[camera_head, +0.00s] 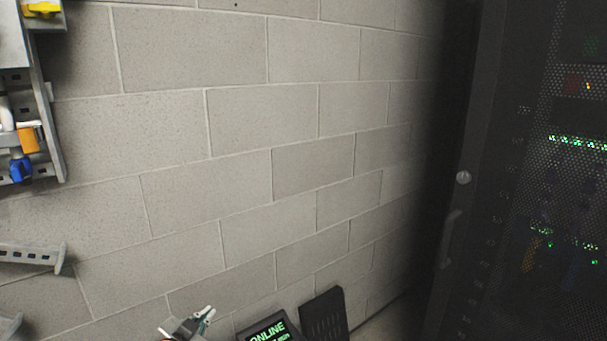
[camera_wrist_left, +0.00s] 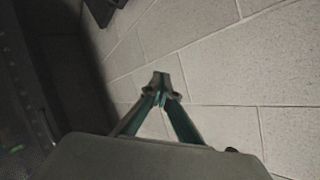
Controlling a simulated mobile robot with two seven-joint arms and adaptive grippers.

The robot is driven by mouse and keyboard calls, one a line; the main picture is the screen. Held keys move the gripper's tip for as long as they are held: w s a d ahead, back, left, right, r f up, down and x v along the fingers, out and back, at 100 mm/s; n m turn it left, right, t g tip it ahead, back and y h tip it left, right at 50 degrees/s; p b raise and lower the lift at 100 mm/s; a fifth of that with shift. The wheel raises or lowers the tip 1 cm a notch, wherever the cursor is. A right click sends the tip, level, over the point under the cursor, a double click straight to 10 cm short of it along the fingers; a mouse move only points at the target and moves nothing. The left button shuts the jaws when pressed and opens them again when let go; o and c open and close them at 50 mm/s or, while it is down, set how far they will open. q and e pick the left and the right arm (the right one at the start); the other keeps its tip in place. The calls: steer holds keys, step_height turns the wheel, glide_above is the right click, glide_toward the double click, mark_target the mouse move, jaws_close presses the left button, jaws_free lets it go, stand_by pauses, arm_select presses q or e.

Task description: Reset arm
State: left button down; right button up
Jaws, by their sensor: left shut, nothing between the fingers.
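My left gripper (camera_head: 207,314) shows at the bottom edge of the head view, left of a dark device with a lit screen. Only its end is in the picture there. In the left wrist view its two fingers (camera_wrist_left: 162,82) meet at the tips, shut with nothing between them, in front of the block wall. My right gripper is in neither view.
A grey block wall (camera_head: 240,120) fills the middle. A dark perforated rack (camera_head: 500,200) with green lights stands at the right. A screen reading "ONLINE" (camera_head: 268,331) and a black panel (camera_head: 324,316) are at the bottom. Grey shelving (camera_head: 53,140) is at the left.

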arm_select(q)
steer(key=s+d+f+n+g, duration=0.1)
steer(key=s+f, duration=0.5)
steer(key=s, duration=0.3)
steer(key=s+d+f+n+g+h, duration=0.1)
steer(key=s+f, duration=0.6)
steer(key=s, duration=0.3)
steer(key=s+d+f, duration=0.2)
steer(key=s+f, duration=0.5)
steer(key=s, duration=0.3)
steer(key=shift+s+f+n+g, duration=0.15)
steer(key=shift+n+g, duration=0.25)
steer(key=shift+a, duration=0.15)
